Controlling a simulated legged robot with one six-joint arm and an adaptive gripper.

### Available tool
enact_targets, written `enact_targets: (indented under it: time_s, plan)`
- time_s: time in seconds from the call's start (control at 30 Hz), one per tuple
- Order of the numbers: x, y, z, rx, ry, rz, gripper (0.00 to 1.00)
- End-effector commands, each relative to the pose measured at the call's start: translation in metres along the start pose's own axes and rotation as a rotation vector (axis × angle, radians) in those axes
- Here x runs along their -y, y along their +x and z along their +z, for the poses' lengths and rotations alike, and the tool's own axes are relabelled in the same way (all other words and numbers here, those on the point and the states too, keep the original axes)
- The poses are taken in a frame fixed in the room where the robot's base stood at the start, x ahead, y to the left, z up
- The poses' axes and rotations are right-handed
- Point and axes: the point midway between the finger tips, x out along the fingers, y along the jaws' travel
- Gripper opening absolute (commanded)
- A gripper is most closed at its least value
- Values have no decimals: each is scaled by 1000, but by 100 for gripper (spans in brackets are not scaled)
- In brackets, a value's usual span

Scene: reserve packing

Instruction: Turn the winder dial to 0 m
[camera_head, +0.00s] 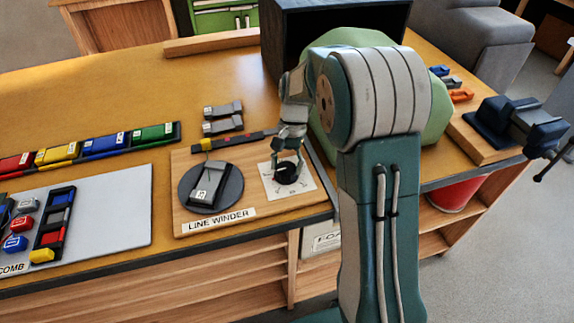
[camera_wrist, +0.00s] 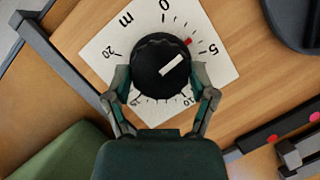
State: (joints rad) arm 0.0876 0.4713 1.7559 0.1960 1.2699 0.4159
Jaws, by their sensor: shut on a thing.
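The winder dial (camera_wrist: 150,50) is a black round knob with a white pointer bar, on a white scale card (camera_wrist: 103,50) with numbers. In the wrist view 0 is at the top, 5 at the upper right and 20 at the left. The bar slants toward the upper right, on the side between 0 and 5, where a red mark (camera_wrist: 188,41) shows. My gripper (camera_wrist: 161,76) is shut on the knob, one finger on each side. In the head view my gripper (camera_head: 288,160) is over the dial (camera_head: 287,174) and partly hides it.
The wooden line winder board (camera_head: 250,197) also holds a dark round disc (camera_head: 233,186) with a grey-black piece on it. Coloured blocks (camera_head: 105,145) and a grey mat (camera_head: 120,215) are at the left, a vise (camera_head: 505,120) at the right.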

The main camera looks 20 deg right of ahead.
Motion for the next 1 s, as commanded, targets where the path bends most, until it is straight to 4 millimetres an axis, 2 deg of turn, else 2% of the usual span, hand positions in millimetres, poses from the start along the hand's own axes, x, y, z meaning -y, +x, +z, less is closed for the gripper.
enact_targets:
  time_s: [0.6, 1.0]
  plan:
    - [5, 0, 0, -8, -518, 211, 25]
    - [6, 0, 0, -11, -710, 291, 25]
